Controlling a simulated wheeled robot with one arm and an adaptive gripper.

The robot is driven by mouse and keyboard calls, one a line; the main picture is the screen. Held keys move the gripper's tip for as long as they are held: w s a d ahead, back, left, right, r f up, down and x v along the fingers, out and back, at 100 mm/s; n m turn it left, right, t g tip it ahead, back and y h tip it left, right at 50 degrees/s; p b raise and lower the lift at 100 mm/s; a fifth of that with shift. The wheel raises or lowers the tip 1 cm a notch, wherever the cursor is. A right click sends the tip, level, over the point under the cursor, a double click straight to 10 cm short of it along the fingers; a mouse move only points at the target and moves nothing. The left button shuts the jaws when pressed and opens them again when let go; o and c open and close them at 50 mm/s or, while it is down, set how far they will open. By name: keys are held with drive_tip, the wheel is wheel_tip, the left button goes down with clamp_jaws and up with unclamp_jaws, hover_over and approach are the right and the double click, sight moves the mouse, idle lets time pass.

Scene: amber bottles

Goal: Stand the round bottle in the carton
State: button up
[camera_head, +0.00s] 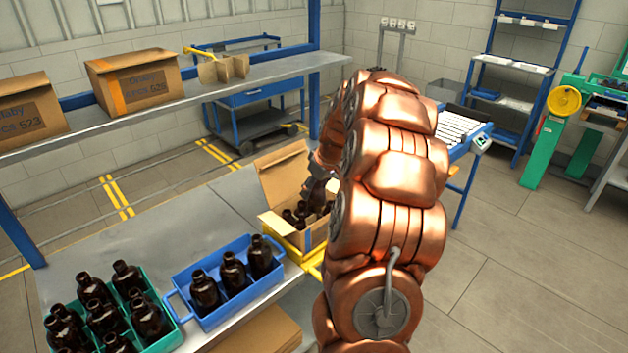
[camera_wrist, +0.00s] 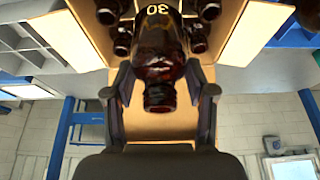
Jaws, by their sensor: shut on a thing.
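My gripper (camera_wrist: 160,92) is shut on a dark amber round bottle (camera_wrist: 161,62), with one finger on each side near its shoulder. The bottle carries yellow marking that looks like "30" and is upside down in the wrist view. The open carton (camera_head: 282,172) stands at the far right end of the table, its flaps spread. In the head view my gripper (camera_head: 318,183) is over the carton, partly hidden by my copper arm. Several dark bottles (camera_head: 302,212) stand inside the carton. Whether the held bottle touches the carton floor is hidden.
A blue crate (camera_head: 240,311) with 3 dark bottles and a green crate (camera_head: 165,346) with several bottles stand on the grey table (camera_head: 215,222). The carton sits in a yellow holder (camera_head: 312,262). A shelf (camera_head: 180,97) behind bears closed cartons (camera_head: 135,80).

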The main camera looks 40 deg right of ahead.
sight(323, 196)
drive_tip(key=shift+f+b, duration=2.55)
drive_tip(key=shift+f, duration=1.6)
drive_tip(key=shift+f+b, duration=0.45)
drive_tip(key=shift+f, duration=0.15)
drive_tip(key=o, duration=1.3)
drive_tip(key=shift+r, duration=0.1)
drive_tip(key=v, duration=1.2)
